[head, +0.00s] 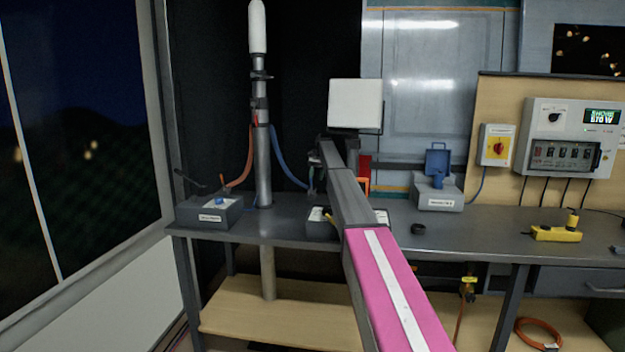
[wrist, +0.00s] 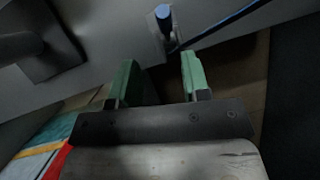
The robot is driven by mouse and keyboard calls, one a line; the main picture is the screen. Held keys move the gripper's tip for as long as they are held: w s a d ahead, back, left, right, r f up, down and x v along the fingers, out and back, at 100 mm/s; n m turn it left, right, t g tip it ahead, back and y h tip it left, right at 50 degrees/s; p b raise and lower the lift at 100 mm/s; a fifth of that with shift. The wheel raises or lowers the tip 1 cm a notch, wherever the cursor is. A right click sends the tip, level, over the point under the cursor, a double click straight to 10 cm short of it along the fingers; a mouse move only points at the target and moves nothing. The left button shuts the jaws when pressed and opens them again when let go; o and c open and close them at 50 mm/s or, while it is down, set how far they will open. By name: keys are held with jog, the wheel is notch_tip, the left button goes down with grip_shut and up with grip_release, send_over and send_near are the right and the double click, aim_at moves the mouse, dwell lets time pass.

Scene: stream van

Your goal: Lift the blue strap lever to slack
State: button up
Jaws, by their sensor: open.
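The blue lever (wrist: 163,14) shows at the top of the wrist view, on a small grey mount, with the blue strap (wrist: 225,22) running from it to the upper right. In the head view the blue strap (head: 284,155) slopes down from the mast toward my arm; the lever there is hidden or too small to tell. My gripper (wrist: 160,75) has two green fingers, spread apart with nothing between them. The lever lies beyond the fingertips, apart from them. In the head view my arm largely hides the gripper.
The grey mast (head: 263,165) stands at the workbench's (head: 400,240) left, with an orange strap (head: 244,165) on its other side. A grey box (head: 210,213) stands left of it. A blue-lidded box (head: 438,200) and a yellow tool (head: 556,235) stand to the right.

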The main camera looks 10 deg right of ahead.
jog(key=w+d, duration=0.5)
jog(key=w, duration=0.1)
